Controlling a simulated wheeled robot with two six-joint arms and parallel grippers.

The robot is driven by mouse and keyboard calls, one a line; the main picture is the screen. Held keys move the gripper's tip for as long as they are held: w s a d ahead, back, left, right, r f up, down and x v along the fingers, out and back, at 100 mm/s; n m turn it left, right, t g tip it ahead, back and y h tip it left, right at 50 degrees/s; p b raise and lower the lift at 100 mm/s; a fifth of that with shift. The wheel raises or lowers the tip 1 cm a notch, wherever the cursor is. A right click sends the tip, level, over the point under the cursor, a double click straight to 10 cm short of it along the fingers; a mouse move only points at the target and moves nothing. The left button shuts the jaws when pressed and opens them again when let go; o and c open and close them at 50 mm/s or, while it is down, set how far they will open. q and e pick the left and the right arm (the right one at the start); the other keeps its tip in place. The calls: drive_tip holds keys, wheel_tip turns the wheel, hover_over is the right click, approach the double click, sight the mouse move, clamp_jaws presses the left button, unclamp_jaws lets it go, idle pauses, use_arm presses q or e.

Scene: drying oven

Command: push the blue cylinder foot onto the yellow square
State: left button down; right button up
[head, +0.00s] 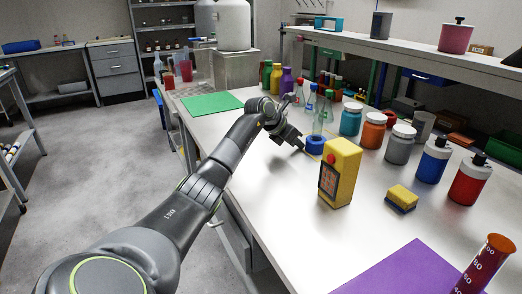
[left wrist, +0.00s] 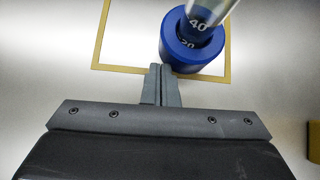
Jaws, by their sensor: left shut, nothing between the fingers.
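The blue cylinder foot (head: 316,145) stands upright on the bench, with a clear graduated cylinder (head: 319,122) rising from it. In the left wrist view, the blue foot (left wrist: 176,62) sits at the lower right part of a yellow square outline (left wrist: 97,42), mostly inside it and covering part of its near edge. The square's far side is outside that view. My left gripper (head: 301,147) is shut and empty, low beside the foot. In the left wrist view its fingertips (left wrist: 161,68) are at the foot's lower left side; I cannot tell whether they touch it. My right gripper is not in view.
A yellow box-shaped device (head: 344,170) stands close to the foot. A yellow and blue sponge (head: 401,198) and several jars, including an orange-bodied one (head: 373,130), are to the right. A green mat (head: 211,104) and a purple mat (head: 400,272) lie on the bench.

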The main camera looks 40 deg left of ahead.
sight(307, 138)
use_arm(q)
drive_tip(key=shift+w+d+r, duration=0.2)
drive_tip(key=shift+w+r, duration=0.05)
drive_tip(key=shift+w, duration=0.3)
drive_tip(key=shift+w+d+f, duration=0.1)
drive_tip(key=shift+w+d, duration=0.2)
drive_tip(key=shift+w, duration=0.4)
drive_tip(key=shift+w+d, duration=0.3)
drive_tip(key=shift+w, duration=0.4)
drive_tip(key=shift+a, duration=0.1)
